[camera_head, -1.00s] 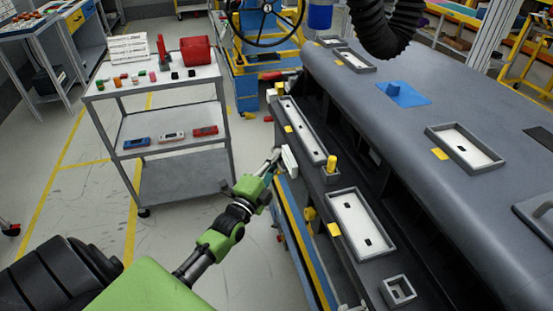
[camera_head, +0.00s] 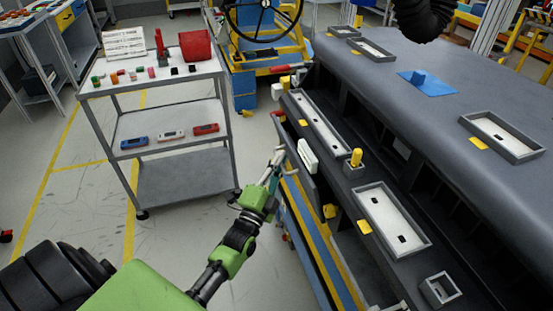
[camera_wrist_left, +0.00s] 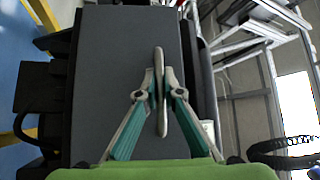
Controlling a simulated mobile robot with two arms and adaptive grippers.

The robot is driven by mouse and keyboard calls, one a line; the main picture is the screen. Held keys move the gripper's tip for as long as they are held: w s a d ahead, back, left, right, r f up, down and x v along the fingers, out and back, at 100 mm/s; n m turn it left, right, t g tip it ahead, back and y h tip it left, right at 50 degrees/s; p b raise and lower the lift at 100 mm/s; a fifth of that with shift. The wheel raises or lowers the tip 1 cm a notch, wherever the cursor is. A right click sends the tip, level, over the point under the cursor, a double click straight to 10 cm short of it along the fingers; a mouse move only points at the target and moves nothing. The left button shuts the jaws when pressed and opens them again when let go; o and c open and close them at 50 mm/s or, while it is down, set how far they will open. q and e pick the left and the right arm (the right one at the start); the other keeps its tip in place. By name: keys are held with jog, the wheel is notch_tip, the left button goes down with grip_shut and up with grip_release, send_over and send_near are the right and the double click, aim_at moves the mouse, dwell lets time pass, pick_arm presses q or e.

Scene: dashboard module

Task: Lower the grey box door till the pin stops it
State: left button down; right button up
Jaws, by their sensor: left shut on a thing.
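The grey box door (camera_head: 294,150) is a dark panel on the left side of the long dashboard module. It leans outward from the module, with a dark gap behind it. In the left wrist view the door (camera_wrist_left: 112,75) is a flat dark grey face. My left gripper (camera_head: 277,160) is at the door's outer side. The left wrist view shows its fingers (camera_wrist_left: 162,85) shut on a slim grey handle (camera_wrist_left: 160,62) standing out from the door. The stopping pin cannot be made out. My right gripper is not in view.
A grey cart (camera_head: 180,175) with small parts stands to the left. A blue and yellow stand with a handwheel (camera_head: 262,50) is behind. Floor between cart and module is clear.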

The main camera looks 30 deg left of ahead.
pick_arm(q)
jog(key=shift+s+a+f+b, duration=0.2)
jog(key=shift+s+a+f, duration=0.2)
jog(key=shift+f, duration=0.25)
jog(key=shift+s+a+f+b, duration=0.15)
jog(key=shift+s+a+f, duration=0.1)
jog(key=shift+s+f, duration=0.3)
jog(key=shift+s+a+f+b, duration=0.2)
jog(key=shift+s+a+f, duration=0.15)
jog(key=shift+f, duration=0.35)
jog(key=c, duration=2.2)
grip_release()
jog(key=shift+o, duration=0.2)
jog(key=v, duration=1.1)
jog(key=shift+s+f, duration=0.15)
jog(key=shift+s, duration=0.2)
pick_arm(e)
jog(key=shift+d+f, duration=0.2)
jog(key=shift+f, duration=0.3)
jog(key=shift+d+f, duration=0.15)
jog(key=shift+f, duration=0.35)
pick_arm(q)
jog(key=shift+d, duration=0.1)
